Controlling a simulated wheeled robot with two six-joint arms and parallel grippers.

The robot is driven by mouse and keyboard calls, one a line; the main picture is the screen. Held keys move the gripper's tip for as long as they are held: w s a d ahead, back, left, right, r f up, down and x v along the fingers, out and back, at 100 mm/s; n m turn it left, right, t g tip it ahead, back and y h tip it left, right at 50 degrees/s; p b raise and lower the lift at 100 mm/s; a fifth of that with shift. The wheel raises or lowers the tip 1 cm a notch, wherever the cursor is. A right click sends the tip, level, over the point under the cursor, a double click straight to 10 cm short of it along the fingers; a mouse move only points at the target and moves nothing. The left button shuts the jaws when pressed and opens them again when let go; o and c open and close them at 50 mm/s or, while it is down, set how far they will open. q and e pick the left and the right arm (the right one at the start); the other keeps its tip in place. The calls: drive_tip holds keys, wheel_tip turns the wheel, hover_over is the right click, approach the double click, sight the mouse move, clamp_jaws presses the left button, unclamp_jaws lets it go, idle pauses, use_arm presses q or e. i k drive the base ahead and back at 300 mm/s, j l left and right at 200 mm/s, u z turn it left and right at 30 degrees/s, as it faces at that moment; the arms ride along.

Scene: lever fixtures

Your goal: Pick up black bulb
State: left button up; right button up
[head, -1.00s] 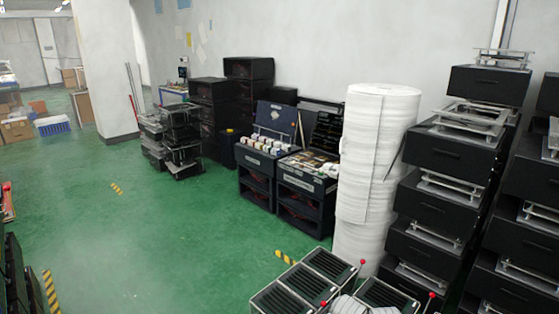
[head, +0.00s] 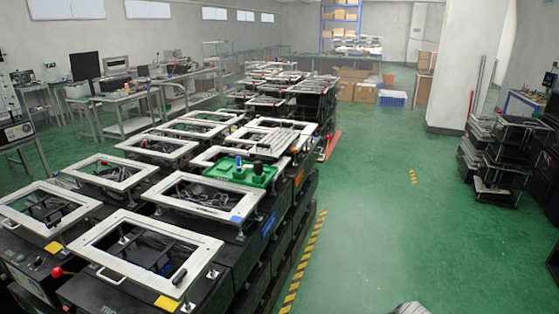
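No black bulb can be made out with certainty. A green tray (head: 226,177) lies on a fixture in the middle of the long row. Small dark upright pieces (head: 258,168) and a blue piece (head: 238,163) stand on it, too small to identify. Neither of my grippers can be made out. A pale grey part at the bottom edge, right of middle, may be part of my own arm.
Rows of black fixtures with light metal frames (head: 150,246) fill the left and centre. A yellow-black floor stripe (head: 302,264) runs along their right side. The green floor (head: 372,220) beyond it is open. Stacked black units (head: 495,165) stand at the right.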

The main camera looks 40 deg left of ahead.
sight(257, 166)
drive_tip(key=i+u, duration=0.2)
drive_tip(key=u, duration=0.2)
drive_tip(key=i+u, duration=0.25)
drive_tip(key=u, duration=0.15)
drive_tip(key=i+l+u, duration=0.15)
drive_tip(key=u, duration=0.25)
drive_tip(key=i+l+u, duration=0.2)
drive_tip(key=u, duration=0.2)
drive_tip(key=i+l+u, duration=0.2)
drive_tip(key=u, duration=0.2)
drive_tip(key=i+l+u, duration=0.2)
drive_tip(key=l, duration=0.15)
drive_tip(key=i+l+u, duration=0.25)
drive_tip(key=l+u, duration=0.2)
drive_tip(key=l, duration=0.25)
drive_tip(key=i+l+u, duration=0.1)
drive_tip(key=l+u, duration=0.15)
drive_tip(key=l, duration=0.15)
